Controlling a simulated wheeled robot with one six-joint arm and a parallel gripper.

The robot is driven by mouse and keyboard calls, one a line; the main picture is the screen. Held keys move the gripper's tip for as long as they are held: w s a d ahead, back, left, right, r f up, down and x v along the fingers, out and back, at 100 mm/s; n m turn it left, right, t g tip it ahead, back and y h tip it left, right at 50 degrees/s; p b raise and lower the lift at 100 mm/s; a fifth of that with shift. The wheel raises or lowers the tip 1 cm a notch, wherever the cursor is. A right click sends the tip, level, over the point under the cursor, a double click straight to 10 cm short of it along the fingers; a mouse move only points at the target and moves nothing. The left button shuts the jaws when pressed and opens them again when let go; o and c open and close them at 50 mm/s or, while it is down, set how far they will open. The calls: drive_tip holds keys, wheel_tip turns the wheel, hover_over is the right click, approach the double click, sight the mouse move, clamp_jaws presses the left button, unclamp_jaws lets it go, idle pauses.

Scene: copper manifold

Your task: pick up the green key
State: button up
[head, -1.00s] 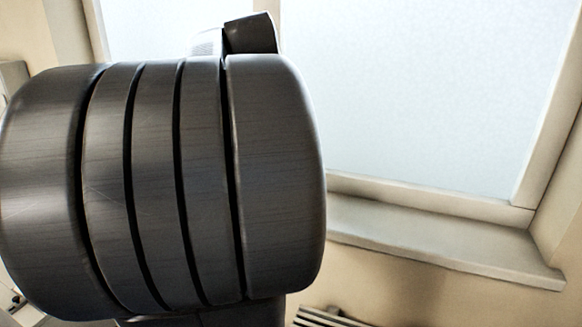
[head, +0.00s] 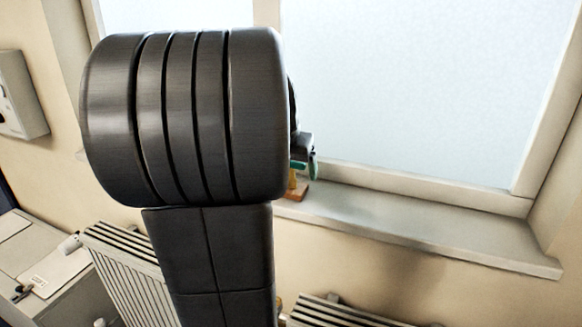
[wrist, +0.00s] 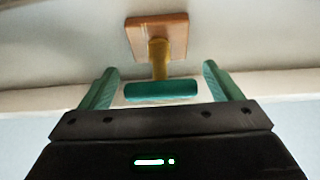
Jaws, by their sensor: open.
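The green key (wrist: 160,90) is a short teal bar on a brass stem (wrist: 159,58) that rises from a small square wooden base (wrist: 157,36). In the wrist view my gripper (wrist: 160,69) is open, with one teal finger on each side of the bar and a gap at both ends. Whether the bar lies at the fingers' depth is hard to tell. In the head view the wooden base (head: 295,192) stands on the window sill, and my gripper (head: 304,160) is at the stem's top, partly hidden behind my arm.
The window sill (head: 420,226) is clear to the right of the base. The window frame (head: 430,186) rises behind it. Ribbed radiators (head: 122,268) are below the sill. A pale counter (head: 62,268) with small items is at lower left, and a wall box (head: 22,95) above.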

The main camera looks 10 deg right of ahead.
drive_tip(key=shift+w+f, duration=0.1)
drive_tip(key=shift+f, duration=0.3)
drive_tip(key=shift+c, duration=0.5)
